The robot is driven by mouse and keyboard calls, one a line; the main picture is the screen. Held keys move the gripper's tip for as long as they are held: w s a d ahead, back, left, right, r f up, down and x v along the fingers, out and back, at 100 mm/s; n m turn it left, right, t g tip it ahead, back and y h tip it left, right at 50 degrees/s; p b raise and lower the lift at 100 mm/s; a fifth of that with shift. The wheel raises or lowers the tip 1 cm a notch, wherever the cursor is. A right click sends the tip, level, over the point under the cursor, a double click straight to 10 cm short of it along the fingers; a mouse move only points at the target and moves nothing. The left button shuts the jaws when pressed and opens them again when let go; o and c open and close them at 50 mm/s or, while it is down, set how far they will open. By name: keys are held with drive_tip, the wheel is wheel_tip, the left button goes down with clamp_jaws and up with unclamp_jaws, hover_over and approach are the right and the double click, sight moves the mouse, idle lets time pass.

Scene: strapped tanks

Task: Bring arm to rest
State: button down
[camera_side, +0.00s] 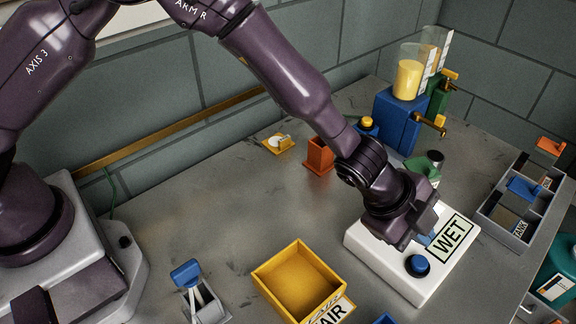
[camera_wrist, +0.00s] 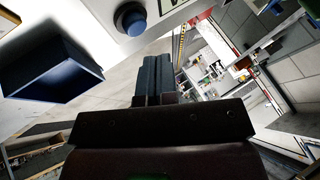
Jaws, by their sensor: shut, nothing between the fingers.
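My gripper (camera_wrist: 153,78) shows in the wrist view with its two dark fingers together and nothing between them. In the side view my gripper (camera_side: 425,238) hangs tilted at the white box labelled WET (camera_side: 385,265), close over its top. I cannot tell whether it touches the box. A blue round button (camera_side: 418,265) sits on the front of that box. The button also shows in the wrist view (camera_wrist: 131,19), off to the upper left of the fingers.
A yellow open bin (camera_side: 262,274) stands left of the white box. A blue stand (camera_side: 389,122) with clear tanks of yellow stuff is behind my wrist. A grey divided tray (camera_side: 483,208) is at the right. A blue-handled lever (camera_side: 187,273) stands front left. The middle-left table is clear.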

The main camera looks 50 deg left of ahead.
drive_tip(key=s+a+r+n+y, duration=0.2)
drive_tip(key=a+r+n, duration=0.15)
drive_tip(key=a, duration=0.35)
drive_tip(key=s+a+r+n+g+y, duration=0.1)
drive_tip(key=s+a+r+n+y, duration=0.2)
drive_tip(key=a, duration=0.5)
drive_tip(key=s+a+r+n+y, duration=0.2)
drive_tip(key=a+r+n, duration=0.1)
drive_tip(key=a+r, duration=0.3)
drive_tip(key=s+a+r+n, duration=0.4)
drive_tip(key=s+a+r, duration=0.1)
drive_tip(key=s+a, duration=0.2)
drive_tip(key=s+a+r+n+t+h, duration=0.1)
drive_tip(key=s+a+r+n, duration=0.4)
drive_tip(key=s, duration=0.5)
drive_tip(key=shift+a+r, duration=0.4)
drive_tip(key=shift+a, duration=0.75)
